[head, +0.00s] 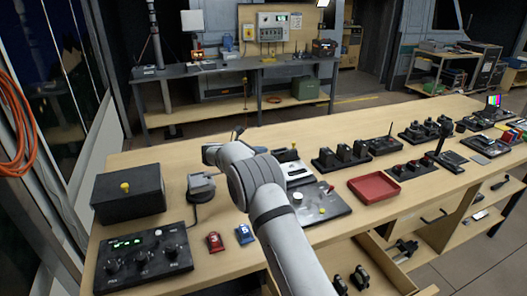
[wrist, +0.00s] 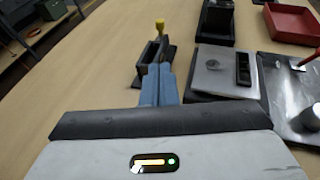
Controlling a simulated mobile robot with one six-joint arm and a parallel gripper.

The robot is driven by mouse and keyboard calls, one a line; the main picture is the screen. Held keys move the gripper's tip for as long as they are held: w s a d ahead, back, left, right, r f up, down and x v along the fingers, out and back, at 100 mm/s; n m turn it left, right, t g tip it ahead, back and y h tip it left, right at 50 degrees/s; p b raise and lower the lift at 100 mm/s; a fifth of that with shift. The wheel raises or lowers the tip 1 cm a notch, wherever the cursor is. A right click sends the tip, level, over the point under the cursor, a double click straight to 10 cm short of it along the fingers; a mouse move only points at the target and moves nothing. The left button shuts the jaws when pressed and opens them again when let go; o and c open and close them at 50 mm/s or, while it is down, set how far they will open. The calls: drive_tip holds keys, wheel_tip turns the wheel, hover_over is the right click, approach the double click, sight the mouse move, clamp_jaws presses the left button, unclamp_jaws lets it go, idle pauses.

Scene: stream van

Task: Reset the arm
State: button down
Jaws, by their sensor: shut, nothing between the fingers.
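My arm (head: 270,205) rises from the bottom of the head view over the wooden workbench (head: 330,228) and bends left at its grey joint. My gripper shows in the wrist view (wrist: 159,78), with its two blue fingers together and nothing between them. In the head view the fingers are hidden or too small to make out. In the wrist view, a black slotted holder (wrist: 150,60) with a yellow knob (wrist: 160,24) stands just beyond the fingertips; I cannot tell whether they touch it.
A black box (head: 128,197), a dial panel (head: 143,258) and red (head: 215,242) and blue (head: 244,233) blocks lie left of my arm. A red tray (head: 374,187) and several black devices stand right. An open drawer (head: 385,262) juts out at the front. Bare wood lies left in the wrist view.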

drive_tip(key=s+d+r+m+g+y, duration=0.2)
drive_tip(key=s+d+r+m, duration=0.2)
drive_tip(key=s, duration=0.4)
drive_tip(key=s+d+r+m+g+y, duration=0.2)
drive_tip(key=s+d+r+m, duration=0.2)
drive_tip(key=s, duration=0.4)
drive_tip(key=s+d+r+m+g+y, duration=0.2)
drive_tip(key=s+d+r+m, duration=0.25)
drive_tip(key=s, duration=0.45)
drive_tip(key=s+a+f+m+y, duration=0.1)
drive_tip(key=s+m, duration=0.5)
drive_tip(key=s, duration=0.8)
drive_tip(key=s+f+m+y, duration=0.3)
drive_tip(key=s+m, duration=0.3)
drive_tip(key=s, duration=0.8)
drive_tip(key=shift+s+a+f+m+y, duration=0.15)
drive_tip(key=shift+a+m+y, duration=0.2)
drive_tip(key=shift+y, duration=0.55)
